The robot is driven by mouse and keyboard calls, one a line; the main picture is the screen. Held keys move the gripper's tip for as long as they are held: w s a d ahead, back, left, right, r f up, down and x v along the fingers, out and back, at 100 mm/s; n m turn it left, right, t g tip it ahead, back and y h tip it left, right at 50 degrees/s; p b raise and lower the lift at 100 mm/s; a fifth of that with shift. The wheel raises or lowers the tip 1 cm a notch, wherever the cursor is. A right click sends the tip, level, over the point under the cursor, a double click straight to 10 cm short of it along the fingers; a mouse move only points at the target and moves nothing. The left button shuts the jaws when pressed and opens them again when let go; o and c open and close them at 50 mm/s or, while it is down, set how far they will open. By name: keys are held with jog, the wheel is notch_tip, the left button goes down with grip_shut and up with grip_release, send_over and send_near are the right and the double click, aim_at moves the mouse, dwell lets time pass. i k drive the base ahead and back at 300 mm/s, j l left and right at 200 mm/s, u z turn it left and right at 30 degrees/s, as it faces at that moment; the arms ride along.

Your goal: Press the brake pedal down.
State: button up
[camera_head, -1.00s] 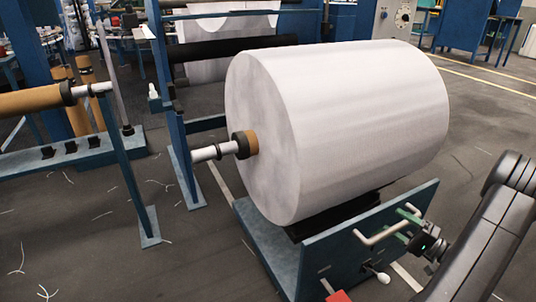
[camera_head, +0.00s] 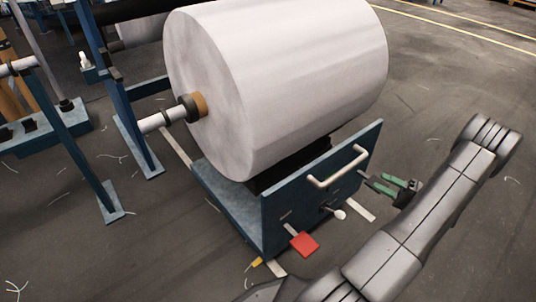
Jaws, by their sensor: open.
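The brake pedal, a red plate (camera_head: 303,244), sticks out low at the front of the blue cart and is in full view. My gripper (camera_head: 374,183) is right of the cart's front panel, above and to the right of the pedal. Its two green fingers are apart, point left toward the panel and hold nothing. It is clear of the pedal; whether a fingertip touches the panel edge I cannot tell.
The blue cart (camera_head: 283,208) carries a large white roll (camera_head: 280,75). A pale bar handle (camera_head: 338,170) and a white-knobbed lever (camera_head: 340,214) stick out from its front. A small yellow piece (camera_head: 256,262) lies low at its left. Floor to the right is open.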

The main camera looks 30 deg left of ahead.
aim_at(302, 242)
jog(key=k+u, duration=0.3)
jog(key=u, duration=0.2)
jog(key=k+j+u, duration=0.25)
jog(key=u, duration=0.25)
